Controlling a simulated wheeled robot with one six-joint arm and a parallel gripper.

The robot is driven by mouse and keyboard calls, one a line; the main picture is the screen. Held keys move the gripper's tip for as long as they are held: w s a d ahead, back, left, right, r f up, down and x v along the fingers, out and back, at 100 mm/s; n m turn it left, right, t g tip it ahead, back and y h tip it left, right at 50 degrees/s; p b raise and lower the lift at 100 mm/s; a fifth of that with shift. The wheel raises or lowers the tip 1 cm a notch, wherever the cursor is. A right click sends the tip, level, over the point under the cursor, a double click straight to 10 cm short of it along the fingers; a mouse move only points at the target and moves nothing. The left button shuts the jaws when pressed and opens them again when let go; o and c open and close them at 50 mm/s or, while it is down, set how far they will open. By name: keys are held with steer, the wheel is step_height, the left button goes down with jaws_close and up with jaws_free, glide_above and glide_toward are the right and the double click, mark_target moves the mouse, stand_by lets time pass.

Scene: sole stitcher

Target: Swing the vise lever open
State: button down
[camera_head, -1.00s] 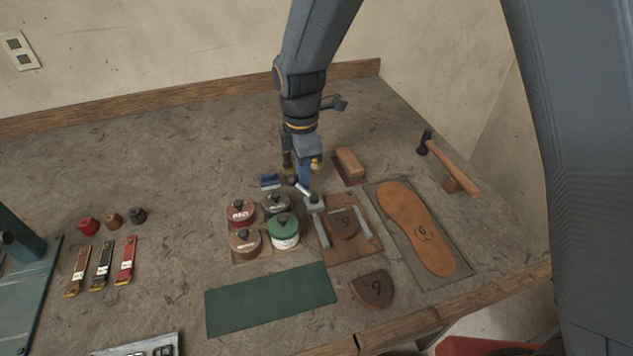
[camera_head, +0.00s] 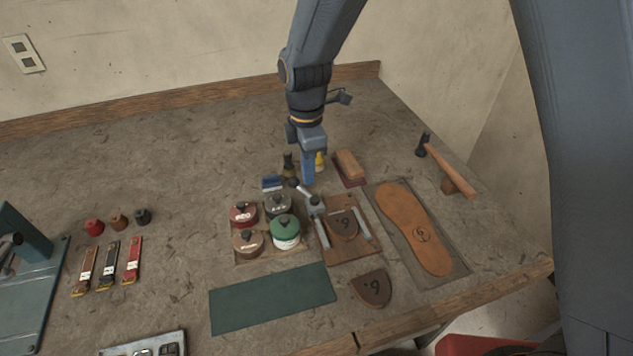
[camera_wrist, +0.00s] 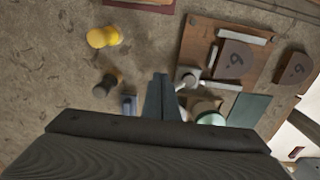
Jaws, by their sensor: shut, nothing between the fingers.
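The vise is a brown wooden board (camera_head: 352,253) with two pale metal jaws and a dark heel piece (camera_head: 343,224) marked with a numeral between them. Its lever (camera_head: 304,192) is a short grey rod with a dark knob, at the board's back left corner, pointing back and left. My gripper (camera_head: 308,182) is shut and empty, pointing down just behind the lever. In the wrist view my gripper (camera_wrist: 163,78) is beside the lever's pale pivot block (camera_wrist: 187,77). I cannot tell whether the fingers touch the lever. The vise board (camera_wrist: 197,40) also shows there.
Several round tins, including a green one (camera_head: 286,229), stand close left of the vise. A dark bottle (camera_head: 288,166) and a yellow bottle (camera_head: 320,160) stand behind my gripper. A brush (camera_head: 347,163) and an orange sole (camera_head: 413,230) lie to the right. The back left bench is clear.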

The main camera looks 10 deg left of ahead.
step_height(320, 180, up, 4)
steer(key=shift+f+p, duration=0.15)
steer(key=shift+p, duration=0.95)
steer(key=shift+d, duration=0.1)
steer(key=w+d, duration=0.3)
steer(key=d, duration=0.2)
steer(key=shift+d, duration=0.25)
steer(key=shift+w, duration=0.1)
